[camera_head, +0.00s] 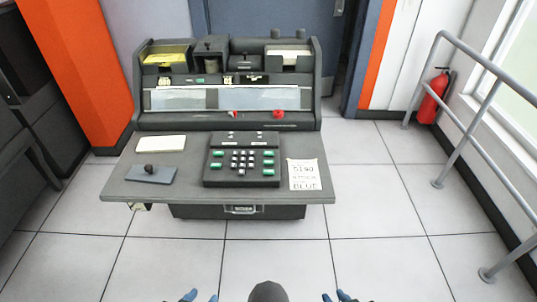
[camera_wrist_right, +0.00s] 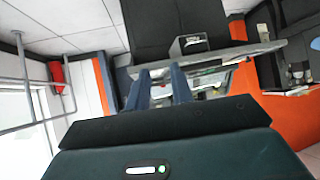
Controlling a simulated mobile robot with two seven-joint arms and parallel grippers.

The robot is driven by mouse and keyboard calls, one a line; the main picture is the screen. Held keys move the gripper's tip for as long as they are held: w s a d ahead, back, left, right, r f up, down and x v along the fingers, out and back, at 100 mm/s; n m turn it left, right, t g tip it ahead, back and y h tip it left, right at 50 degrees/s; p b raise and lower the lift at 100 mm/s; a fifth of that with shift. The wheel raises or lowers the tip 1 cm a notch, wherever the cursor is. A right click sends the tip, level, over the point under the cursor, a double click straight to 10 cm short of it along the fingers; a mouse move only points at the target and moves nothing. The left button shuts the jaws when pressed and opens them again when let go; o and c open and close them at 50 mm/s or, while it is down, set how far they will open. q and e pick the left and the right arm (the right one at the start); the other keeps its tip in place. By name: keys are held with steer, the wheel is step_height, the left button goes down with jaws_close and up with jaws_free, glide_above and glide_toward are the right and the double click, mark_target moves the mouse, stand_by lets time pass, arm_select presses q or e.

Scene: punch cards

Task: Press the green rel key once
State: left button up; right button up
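A dark keypad (camera_head: 242,181) sits on the desk top of the grey card machine (camera_head: 150,124). It has light keys (camera_head: 243,161) in the middle and several green keys in columns at its left (camera_head: 215,166) and right (camera_head: 268,162). The key lettering is too small to read, so I cannot tell which green key is rel. My left gripper (camera_head: 202,297) and right gripper (camera_head: 336,298) are at the bottom edge of the head view, well short of the desk. Both have parted fingers and hold nothing. The right wrist view shows the right gripper's (camera_wrist_right: 160,88) blue fingers apart.
A printed sheet (camera_head: 304,174) lies right of the keypad. White cards (camera_head: 161,143) and a grey plate with a black knob (camera_head: 151,174) lie left. A metal railing (camera_head: 462,142) and fire extinguisher (camera_head: 433,97) stand at the right. The floor before the desk is clear.

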jaws_close()
steer(key=shift+w+r, duration=0.1)
steer(key=shift+w, duration=0.15)
steer(key=shift+w+r, duration=0.1)
steer(key=shift+w, duration=0.05)
steer(key=shift+s+f, duration=0.2)
steer(key=shift+s, duration=0.1)
stand_by(0.4)
steer(key=shift+w, duration=0.1)
